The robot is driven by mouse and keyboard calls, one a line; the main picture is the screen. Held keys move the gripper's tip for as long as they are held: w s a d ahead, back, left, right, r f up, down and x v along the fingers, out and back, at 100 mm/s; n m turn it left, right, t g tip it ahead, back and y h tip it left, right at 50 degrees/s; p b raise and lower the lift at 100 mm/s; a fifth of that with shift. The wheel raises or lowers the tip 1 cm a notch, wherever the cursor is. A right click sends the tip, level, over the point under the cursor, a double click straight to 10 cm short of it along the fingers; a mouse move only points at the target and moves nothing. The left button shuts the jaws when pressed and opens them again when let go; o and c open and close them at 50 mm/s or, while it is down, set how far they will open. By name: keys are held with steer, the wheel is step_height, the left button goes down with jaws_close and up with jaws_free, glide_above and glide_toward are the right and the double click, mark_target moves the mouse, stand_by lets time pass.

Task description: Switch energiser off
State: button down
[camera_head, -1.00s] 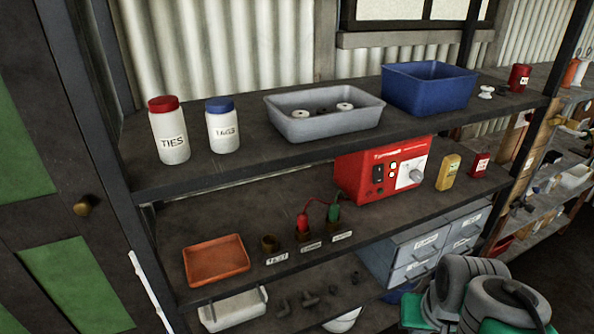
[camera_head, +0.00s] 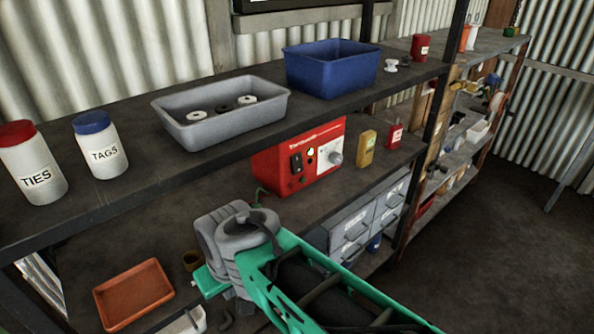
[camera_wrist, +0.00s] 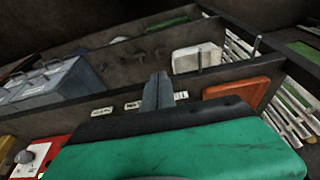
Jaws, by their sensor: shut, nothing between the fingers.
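The red energiser (camera_head: 270,172) sits on the middle shelf, below the grey tub and blue bin. Its front has a black rocker switch (camera_head: 296,163), a small lit lamp (camera_head: 311,152) and a grey dial (camera_head: 336,158) on a white panel. Which way the switch is set is too small to tell. Part of the energiser shows at the lower left of the wrist view (camera_wrist: 59,146), with its dial. My gripper (camera_wrist: 158,92) is shut and empty in the wrist view, pointing over the shelf. In the head view my green-and-grey arm stands in front and below the energiser; the fingertips are not clear there.
The upper shelf overhangs the energiser and holds a grey tub (camera_head: 220,127), blue bin (camera_head: 330,72) and two jars. A yellow bottle (camera_head: 367,149) and red container (camera_head: 394,137) stand right of the energiser. Grey drawers (camera_head: 352,233) and an orange tray (camera_head: 133,293) are lower.

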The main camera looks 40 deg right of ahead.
mark_target(298, 169)
steer(key=w+d+m+t+y, duration=0.1)
steer(key=w+d+m, duration=0.1)
steer(key=w+d, duration=0.1)
steer(key=w+d+m+t+y, duration=0.1)
steer(key=w+d+m, duration=0.2)
steer(key=d, duration=0.3)
steer(key=w+d+m+t+y+p, duration=0.1)
steer(key=w+d+m, duration=0.1)
steer(key=w+d, duration=0.2)
steer(key=shift+w+d+f+m+t, duration=0.2)
steer(key=shift+w, duration=0.2)
steer(key=shift+w+d+f+m+t, duration=0.15)
steer(key=shift+w+d+m+t, duration=0.05)
steer(key=shift+w, duration=0.15)
steer(key=s+d+r+m+t, duration=0.2)
steer(key=d+m, duration=0.1)
steer(key=d, duration=0.4)
steer(key=s+d+r+m+t+h, duration=0.1)
steer(key=s+d+r+m+t, duration=0.1)
steer(key=d, duration=0.5)
steer(key=s+d+r+m+t+h, duration=0.1)
steer(key=s+d+r+m+t, duration=0.1)
steer(key=d, duration=0.6)
steer(key=s+m+t, duration=0.1)
steer(key=m+t, duration=0.1)
steer(key=m, duration=0.1)
steer(key=shift+s+r, duration=0.25)
